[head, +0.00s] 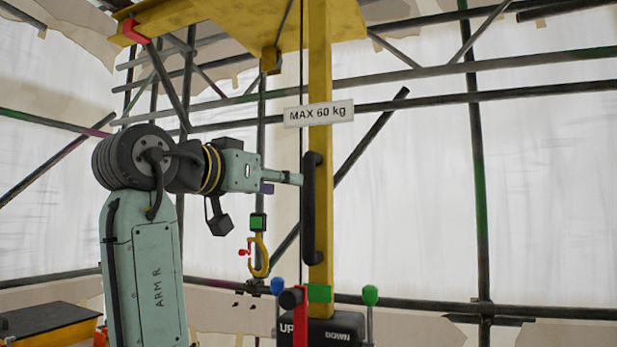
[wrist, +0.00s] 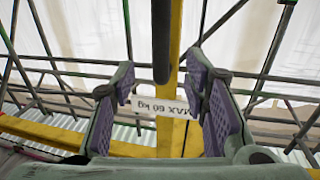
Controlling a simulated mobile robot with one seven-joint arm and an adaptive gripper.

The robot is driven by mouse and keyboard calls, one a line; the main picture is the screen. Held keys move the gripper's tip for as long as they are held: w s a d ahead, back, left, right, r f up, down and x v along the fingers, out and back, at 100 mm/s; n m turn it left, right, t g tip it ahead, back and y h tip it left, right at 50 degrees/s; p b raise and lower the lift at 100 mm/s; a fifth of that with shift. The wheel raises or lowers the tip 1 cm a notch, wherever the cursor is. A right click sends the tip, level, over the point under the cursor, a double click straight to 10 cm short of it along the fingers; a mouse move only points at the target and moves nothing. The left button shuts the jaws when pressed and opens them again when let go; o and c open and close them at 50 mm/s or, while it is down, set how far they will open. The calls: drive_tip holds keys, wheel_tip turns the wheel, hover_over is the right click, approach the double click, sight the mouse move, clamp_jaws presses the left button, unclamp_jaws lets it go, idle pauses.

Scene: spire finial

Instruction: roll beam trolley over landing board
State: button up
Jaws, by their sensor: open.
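A yellow upright post (head: 320,70) hangs below a yellow overhead beam (head: 225,22); I cannot tell which part is the trolley. A long black vertical handle (head: 311,208) is fixed to the post below a "MAX 60 kg" sign (head: 319,114). My gripper (head: 294,178) is level with the handle's upper part, at its left. In the wrist view my gripper (wrist: 158,82) is open, its purple pads apart, with the dark handle (wrist: 161,40) showing between and beyond them. I cannot tell whether it touches. I cannot pick out the landing board.
A yellow hook (head: 260,255) with a red latch hangs left of the post. Below is a black UP/DOWN control box (head: 335,331) with blue and green knobbed levers. Dark scaffold tubes and white sheeting surround the place. An orange-edged dark bench (head: 45,322) stands lower left.

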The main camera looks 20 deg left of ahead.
sight(305, 183)
drive_tip(key=p+x, duration=0.3)
drive_tip(key=x, duration=0.5)
drive_tip(key=shift+w, duration=0.4)
drive_tip(key=shift+w+d, duration=0.2)
drive_tip(key=shift+w, duration=0.45)
drive_tip(key=shift+c, duration=0.2)
clamp_jaws()
